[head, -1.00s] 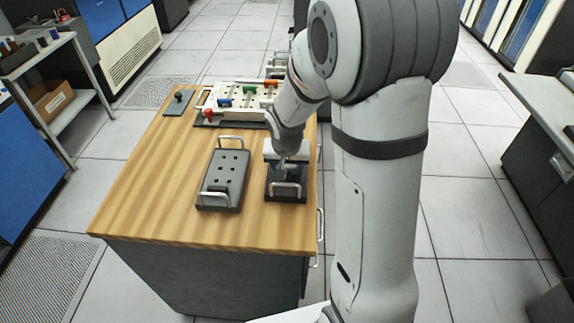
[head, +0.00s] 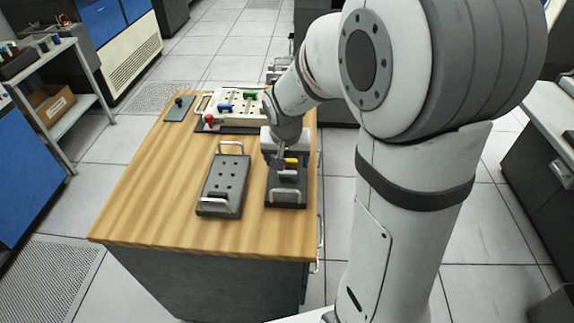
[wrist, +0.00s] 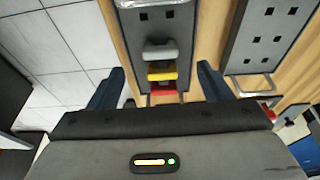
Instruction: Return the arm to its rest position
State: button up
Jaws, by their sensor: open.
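My gripper (head: 279,152) is open and empty above the back of the right dark block on the wooden desk. In the wrist view its two dark fingers stand wide apart, and the gripper (wrist: 161,70) has nothing clamped between them. Below and between them show a grey piece (wrist: 160,51), a yellow piece (wrist: 162,72) and a bit of red on the dark block (wrist: 160,18). The yellow piece (head: 291,161) also shows in the head view. My arm is bent, reaching from the right over the desk.
A dark holed block with handles (head: 224,180) lies left of the gripper. Behind are a pale board (head: 237,103) with coloured knobs and a small dark plate (head: 179,108). The wooden desk top (head: 150,205) is clear at front left. A shelf cart (head: 75,110) stands left.

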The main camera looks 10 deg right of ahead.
jog(key=shift+s+r, duration=0.1)
jog(key=shift+r, duration=0.2)
jog(key=s+r+n, duration=0.1)
jog(key=s+r, duration=0.2)
jog(key=s, duration=0.3)
jog(key=s+r+n+p, duration=0.1)
jog(key=s+r, duration=0.1)
jog(key=s, duration=0.4)
jog(key=s+d+r+n+y+p, duration=0.1)
jog(key=s+r, duration=0.2)
jog(key=s, duration=0.3)
jog(key=shift+s+r+n, duration=0.2)
jog(key=shift+r+n, duration=0.1)
jog(key=shift+r, duration=0.05)
